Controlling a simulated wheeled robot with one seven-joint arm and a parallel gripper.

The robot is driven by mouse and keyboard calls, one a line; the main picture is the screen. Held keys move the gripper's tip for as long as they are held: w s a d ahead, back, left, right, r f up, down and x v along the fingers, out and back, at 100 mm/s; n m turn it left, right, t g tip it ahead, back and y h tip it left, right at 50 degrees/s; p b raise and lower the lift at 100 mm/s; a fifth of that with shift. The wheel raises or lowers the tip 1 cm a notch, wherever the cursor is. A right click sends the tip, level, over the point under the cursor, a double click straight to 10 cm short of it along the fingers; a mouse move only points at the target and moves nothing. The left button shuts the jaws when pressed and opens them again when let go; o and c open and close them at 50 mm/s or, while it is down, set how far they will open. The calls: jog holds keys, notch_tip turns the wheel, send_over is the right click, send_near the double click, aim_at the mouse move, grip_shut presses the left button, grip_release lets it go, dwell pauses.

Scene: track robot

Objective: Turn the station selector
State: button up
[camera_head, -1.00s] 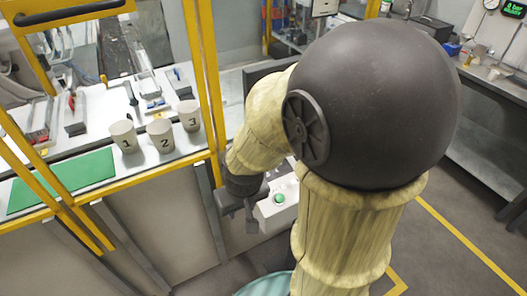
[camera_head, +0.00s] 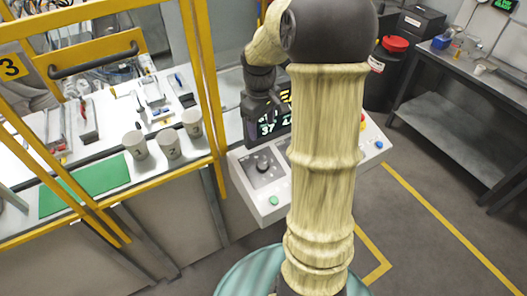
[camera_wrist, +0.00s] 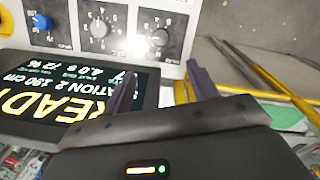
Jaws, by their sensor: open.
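The white control panel (camera_head: 245,193) stands in the middle, partly hidden by my arm. A black knob (camera_head: 263,164) sits on a dark plate at its left, above a green button (camera_head: 273,201). In the wrist view a blue knob (camera_wrist: 40,22), a grey knob (camera_wrist: 98,27) and a dark knob (camera_wrist: 160,37) line the top. Their labels are too small to read, so I cannot tell which is the station selector. My gripper (camera_wrist: 161,88) is open and empty, its fingers pointing towards the panel, apart from the knobs. In the head view my gripper (camera_head: 272,100) is above the panel's back edge.
A dark display (camera_wrist: 140,92) reading "READY" and "STATION 2" lies close beside the left finger. Yellow frame posts (camera_head: 205,80) stand left of the panel. Three numbered cups (camera_head: 170,146) and a green mat (camera_head: 90,187) lie behind them.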

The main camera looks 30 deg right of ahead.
aim_at(263, 164)
dwell(0.3)
jog(key=f+p, duration=0.1)
jog(key=f, duration=0.4)
jog(key=f+p, duration=0.1)
jog(key=f, duration=0.5)
jog(key=f+p, duration=0.1)
jog(key=f, duration=0.5)
jog(key=shift+w+d+f+p, duration=0.2)
jog(key=shift+d+f+p, duration=0.05)
jog(key=shift+d+p, duration=0.05)
jog(key=c, duration=1)
